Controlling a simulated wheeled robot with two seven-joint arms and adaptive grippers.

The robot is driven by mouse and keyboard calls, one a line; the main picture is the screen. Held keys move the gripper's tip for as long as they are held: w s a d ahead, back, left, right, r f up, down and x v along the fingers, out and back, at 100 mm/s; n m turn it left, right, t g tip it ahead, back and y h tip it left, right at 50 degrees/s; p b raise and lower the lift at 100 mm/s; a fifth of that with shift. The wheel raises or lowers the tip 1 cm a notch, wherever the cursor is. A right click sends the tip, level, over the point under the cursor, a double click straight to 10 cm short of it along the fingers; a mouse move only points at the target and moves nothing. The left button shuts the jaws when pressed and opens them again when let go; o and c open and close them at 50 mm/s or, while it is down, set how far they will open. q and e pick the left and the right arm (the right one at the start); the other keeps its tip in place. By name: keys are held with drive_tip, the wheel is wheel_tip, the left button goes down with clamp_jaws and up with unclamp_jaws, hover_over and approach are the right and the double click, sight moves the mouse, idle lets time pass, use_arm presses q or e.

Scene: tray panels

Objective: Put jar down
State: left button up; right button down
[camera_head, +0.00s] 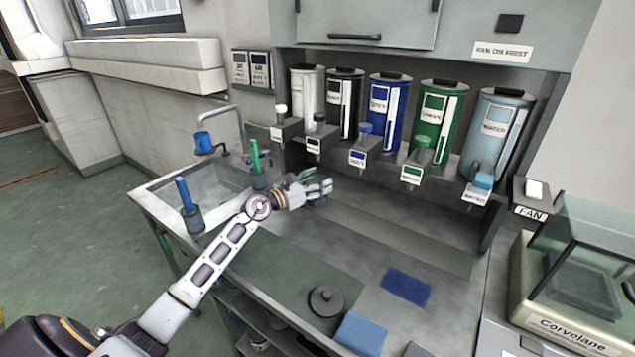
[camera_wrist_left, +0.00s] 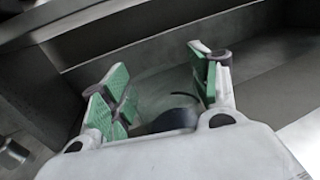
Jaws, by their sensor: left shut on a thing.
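My left gripper (camera_head: 318,188) is over the counter in front of the dispensers, its fingers closed around the jar. In the left wrist view, the jar (camera_wrist_left: 163,88) shows as a clear, greyish glass body between the green finger pads (camera_wrist_left: 160,90), with a dark round part near the palm. In the head view the fingers hide most of the jar, and I cannot tell whether its base touches the counter. A round dark lid with a knob (camera_head: 326,299) lies on the dark green mat (camera_head: 270,262). My right gripper is not in view.
Several labelled dispensers (camera_head: 389,110) line the back wall. A sink (camera_head: 205,180) with a tap and brush holders (camera_head: 192,218) is at left. A blue cloth (camera_head: 405,287) and blue block (camera_head: 361,334) lie right of the mat. A glass-sided machine (camera_head: 575,290) stands far right.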

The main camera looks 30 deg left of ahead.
use_arm(q)
drive_tip(key=o, duration=1.8)
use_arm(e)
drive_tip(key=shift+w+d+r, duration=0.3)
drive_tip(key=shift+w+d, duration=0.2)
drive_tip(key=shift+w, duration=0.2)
